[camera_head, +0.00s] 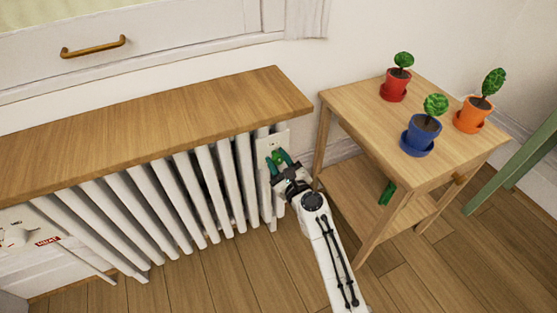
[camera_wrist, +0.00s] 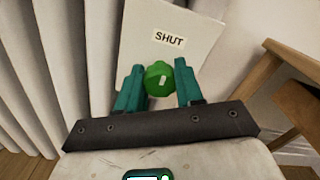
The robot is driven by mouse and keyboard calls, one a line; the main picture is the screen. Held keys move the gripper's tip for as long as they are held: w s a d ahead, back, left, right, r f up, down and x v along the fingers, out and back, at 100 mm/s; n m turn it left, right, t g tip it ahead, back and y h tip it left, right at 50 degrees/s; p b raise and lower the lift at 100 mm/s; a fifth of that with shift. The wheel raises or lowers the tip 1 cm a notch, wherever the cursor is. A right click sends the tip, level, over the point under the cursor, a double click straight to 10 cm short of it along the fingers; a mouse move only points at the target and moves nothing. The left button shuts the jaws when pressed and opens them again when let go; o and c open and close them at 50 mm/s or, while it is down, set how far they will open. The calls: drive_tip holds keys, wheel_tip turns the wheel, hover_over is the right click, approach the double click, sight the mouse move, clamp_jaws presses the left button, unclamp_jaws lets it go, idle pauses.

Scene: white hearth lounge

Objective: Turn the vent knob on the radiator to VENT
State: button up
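The vent knob (camera_wrist: 159,79) is green with a short white mark on its face. It sits on a pale plate (camera_wrist: 192,22) with a SHUT label (camera_wrist: 169,39) above the knob; no VENT label is visible. In the head view the knob (camera_head: 278,157) is at the right end of the white radiator (camera_head: 196,196). My gripper (camera_wrist: 160,85) has its two teal fingers spread on either side of the knob, close to it. The fingers do not look closed on it. My gripper also shows in the head view (camera_head: 281,158), reaching up to the plate.
A wooden shelf (camera_head: 160,128) overhangs the radiator. A wooden side table (camera_head: 380,120) stands close to the right of my arm, holding a red pot (camera_head: 395,89), a blue pot (camera_head: 421,135) and an orange pot (camera_head: 470,117). Open floor (camera_head: 240,275) lies in front of the radiator.

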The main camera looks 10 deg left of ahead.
drive_tip(key=c, duration=0.5)
drive_tip(key=shift+c, duration=0.2)
